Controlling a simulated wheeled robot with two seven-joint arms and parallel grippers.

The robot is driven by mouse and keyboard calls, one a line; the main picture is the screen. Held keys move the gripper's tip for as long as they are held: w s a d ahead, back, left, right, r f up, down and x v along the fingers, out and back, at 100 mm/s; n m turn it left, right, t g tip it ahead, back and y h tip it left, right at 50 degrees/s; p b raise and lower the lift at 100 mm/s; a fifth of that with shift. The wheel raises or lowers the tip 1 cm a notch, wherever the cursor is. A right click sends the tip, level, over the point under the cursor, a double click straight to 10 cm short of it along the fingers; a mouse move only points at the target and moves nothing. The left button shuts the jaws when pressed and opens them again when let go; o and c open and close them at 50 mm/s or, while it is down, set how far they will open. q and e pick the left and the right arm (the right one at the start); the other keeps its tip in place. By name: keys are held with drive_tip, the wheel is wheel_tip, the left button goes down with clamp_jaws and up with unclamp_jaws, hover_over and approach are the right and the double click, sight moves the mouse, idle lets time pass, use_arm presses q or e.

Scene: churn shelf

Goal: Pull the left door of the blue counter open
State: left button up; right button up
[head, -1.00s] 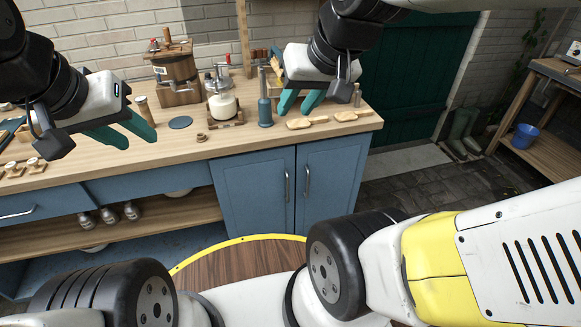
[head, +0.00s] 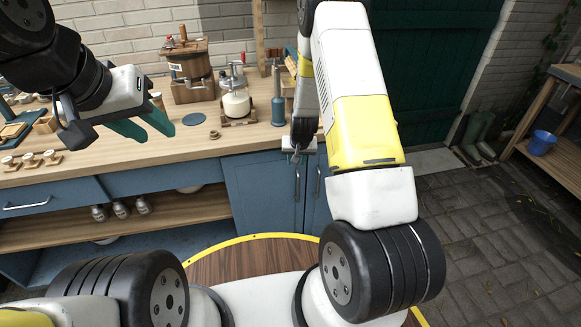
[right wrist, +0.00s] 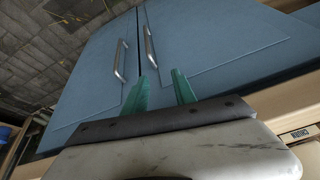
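The blue counter's left door (head: 255,197) is shut, with an upright metal handle (head: 297,187) near its right edge. In the right wrist view, turned nearly upside down, the left door (right wrist: 215,35) is on the right, and its handle (right wrist: 149,46) is just beyond my right gripper (right wrist: 161,78). The green fingers are open and empty, with the handle's near end close to the left finger; touching is not visible. In the head view the right fingers are hard to make out above the handle. My left gripper (head: 146,125) is open and empty above the worktop.
The right door's handle (right wrist: 120,58) is close beside the left one. Paved floor lies open at right.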

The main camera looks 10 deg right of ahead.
hover_over(299, 185)
drive_tip(key=s, duration=0.2)
drive_tip(key=shift+h, duration=0.4)
drive_tip(key=f, duration=0.9)
drive_tip(key=shift+s+a+f, duration=0.15)
drive_tip(key=shift+a+f, duration=0.1)
drive_tip(key=shift+f, duration=0.1)
drive_tip(key=x, duration=0.6)
drive_tip(key=shift+f, duration=0.1)
drive_tip(key=shift+w+f, duration=0.25)
drive_tip(key=shift+f, duration=0.45)
clamp_jaws()
